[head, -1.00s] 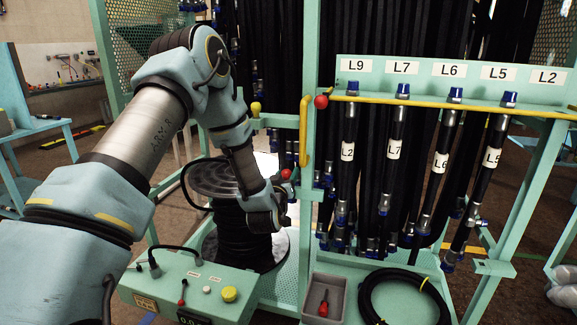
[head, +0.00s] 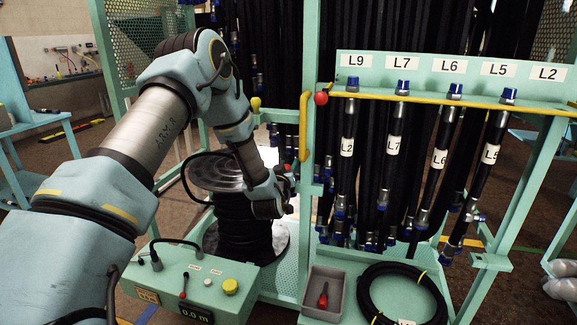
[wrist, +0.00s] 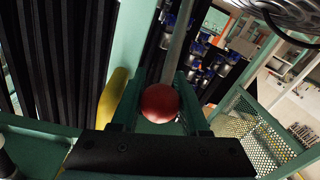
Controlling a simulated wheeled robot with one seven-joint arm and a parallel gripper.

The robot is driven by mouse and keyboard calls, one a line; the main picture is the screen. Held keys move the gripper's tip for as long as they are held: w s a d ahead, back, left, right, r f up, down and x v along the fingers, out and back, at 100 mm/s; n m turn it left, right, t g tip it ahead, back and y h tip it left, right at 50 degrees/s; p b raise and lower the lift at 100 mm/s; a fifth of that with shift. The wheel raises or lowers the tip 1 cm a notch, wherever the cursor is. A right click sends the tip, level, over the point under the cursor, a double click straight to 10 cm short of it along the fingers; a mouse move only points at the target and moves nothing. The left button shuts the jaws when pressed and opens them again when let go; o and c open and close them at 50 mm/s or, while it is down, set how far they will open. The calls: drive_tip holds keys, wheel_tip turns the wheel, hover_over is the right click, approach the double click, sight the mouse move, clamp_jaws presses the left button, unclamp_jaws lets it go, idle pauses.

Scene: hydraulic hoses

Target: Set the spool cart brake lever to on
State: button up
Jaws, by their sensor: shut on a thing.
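A red ball knob (wrist: 160,103), which looks like the end of the brake lever, sits between the two fingers of my gripper (wrist: 159,112) in the wrist view. The fingers are shut on it. A grey bar runs up behind the ball. In the head view the red knob (head: 287,168) shows just above my gripper (head: 288,178), beside the spool (head: 245,215) of black hose. My wrist hides most of the lever, so its setting cannot be told.
A yellow handle (head: 304,128) and another red ball (head: 321,98) stand close right of my gripper. A control box (head: 170,275) with a yellow button is in front. A grey bin (head: 337,298) with a red-handled tool and a coiled hose (head: 368,292) lie to the right.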

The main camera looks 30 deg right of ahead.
clamp_jaws()
idle(0.8)
drive_tip(key=shift+f+b, duration=0.1)
drive_tip(key=shift+b, duration=0.2)
